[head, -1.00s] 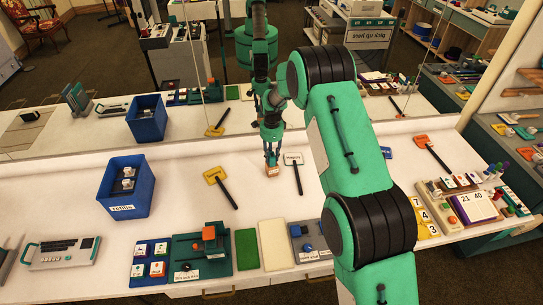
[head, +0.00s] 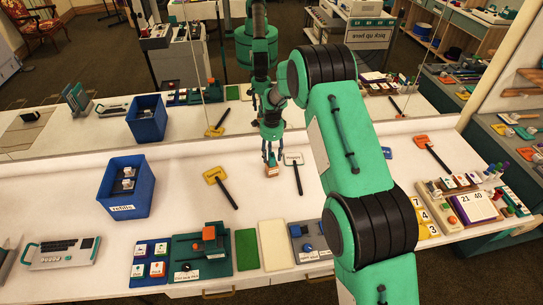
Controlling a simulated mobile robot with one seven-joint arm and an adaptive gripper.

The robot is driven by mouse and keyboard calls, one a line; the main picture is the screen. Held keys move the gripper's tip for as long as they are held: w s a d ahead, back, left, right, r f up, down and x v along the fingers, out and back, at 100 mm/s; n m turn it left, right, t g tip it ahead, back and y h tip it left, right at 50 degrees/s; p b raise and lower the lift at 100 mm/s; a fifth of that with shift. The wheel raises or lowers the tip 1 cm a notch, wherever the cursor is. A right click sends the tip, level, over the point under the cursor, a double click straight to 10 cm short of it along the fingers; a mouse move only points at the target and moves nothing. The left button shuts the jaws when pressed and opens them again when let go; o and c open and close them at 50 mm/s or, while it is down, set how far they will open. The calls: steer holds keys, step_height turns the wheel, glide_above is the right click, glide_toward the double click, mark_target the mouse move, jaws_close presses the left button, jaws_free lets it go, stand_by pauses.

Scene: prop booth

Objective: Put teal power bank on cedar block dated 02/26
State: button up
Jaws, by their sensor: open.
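My gripper (head: 270,155) points down over the middle of the white table, with its fingers apart. A small reddish-brown block (head: 271,172) with a pale top sits just below or between the fingertips; I cannot tell whether they touch it. Its marking is too small to read, so I cannot tell if it is the cedar block dated 02/26. I cannot make out the teal power bank for certain in this view.
A blue bin (head: 108,197) with small blocks stands at left. A yellow-headed paddle (head: 214,176) and a white-headed paddle (head: 293,159) flank the gripper. A teal tray (head: 190,272), green pad (head: 247,250) and cream pad (head: 273,244) line the front. A mirror stands behind.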

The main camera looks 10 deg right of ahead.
step_height(320, 180, up, 11)
steer(key=shift+r+p, duration=0.2)
steer(key=shift+p, duration=0.25)
steer(key=shift+r, duration=0.1)
stand_by(0.7)
step_height(320, 180, up, 16)
steer(key=r+n+t, duration=0.1)
steer(key=n, duration=0.3)
glide_above(272, 154)
steer(key=s+d, duration=0.2)
steer(key=s, duration=0.6)
steer(key=s+d+r+n+t, duration=0.2)
steer(key=s+r+n, duration=0.2)
steer(key=s+r, duration=0.85)
steer(key=s+d+r+n+t, duration=0.1)
steer(key=s+n, duration=0.3)
steer(key=s, duration=1.2)
steer(key=s+d+r+n+t, duration=0.1)
steer(key=s+n, duration=0.4)
steer(key=s, duration=1.2)
steer(key=shift+d+r+n+t, duration=0.3)
steer(key=shift+d+r+t, duration=0.1)
steer(key=shift+r, duration=0.15)
